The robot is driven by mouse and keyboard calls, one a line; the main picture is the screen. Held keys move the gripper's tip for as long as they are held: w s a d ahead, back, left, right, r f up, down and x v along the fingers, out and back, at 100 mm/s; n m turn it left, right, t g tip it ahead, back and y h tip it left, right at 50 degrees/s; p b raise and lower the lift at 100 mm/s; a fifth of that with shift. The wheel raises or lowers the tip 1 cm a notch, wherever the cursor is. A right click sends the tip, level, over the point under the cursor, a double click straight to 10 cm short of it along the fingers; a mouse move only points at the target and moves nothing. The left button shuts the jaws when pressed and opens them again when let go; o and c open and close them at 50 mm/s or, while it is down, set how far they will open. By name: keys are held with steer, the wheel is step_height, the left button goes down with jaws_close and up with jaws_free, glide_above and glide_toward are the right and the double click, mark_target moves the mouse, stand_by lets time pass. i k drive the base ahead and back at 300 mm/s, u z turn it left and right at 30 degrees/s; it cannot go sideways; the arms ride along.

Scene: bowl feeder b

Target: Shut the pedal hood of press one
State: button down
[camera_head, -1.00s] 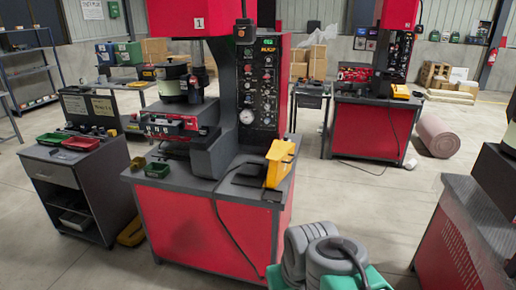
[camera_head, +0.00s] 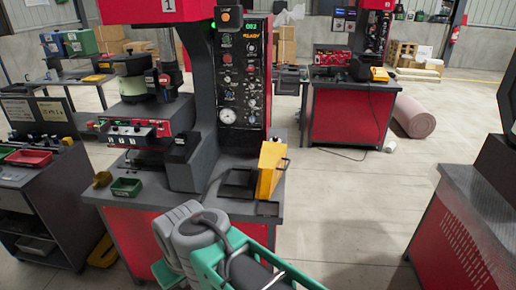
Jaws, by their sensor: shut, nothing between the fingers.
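Press one (camera_head: 190,60) is the red and dark machine marked 1, standing on a red bench (camera_head: 220,200) with a grey top. Its yellow pedal hood (camera_head: 269,168) stands raised near the front right of the bench top. A flat dark pedal base (camera_head: 238,184) lies to the left of the hood. My grey and teal arm parts show at the bottom centre, in front of the bench. My gripper's fingers cannot be seen, and nothing visible of my arm touches the hood.
A green tray (camera_head: 126,187) sits on the bench's left part. A dark cart (camera_head: 45,215) stands close on the left. Another red machine (camera_head: 470,220) stands at right. Floor (camera_head: 350,215) between it and the bench is clear. A second press (camera_head: 350,110) is behind.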

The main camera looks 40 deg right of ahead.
mark_target(273, 159)
steer(key=z, duration=0.45)
steer(key=i, duration=1.2)
steer(key=z, duration=0.65)
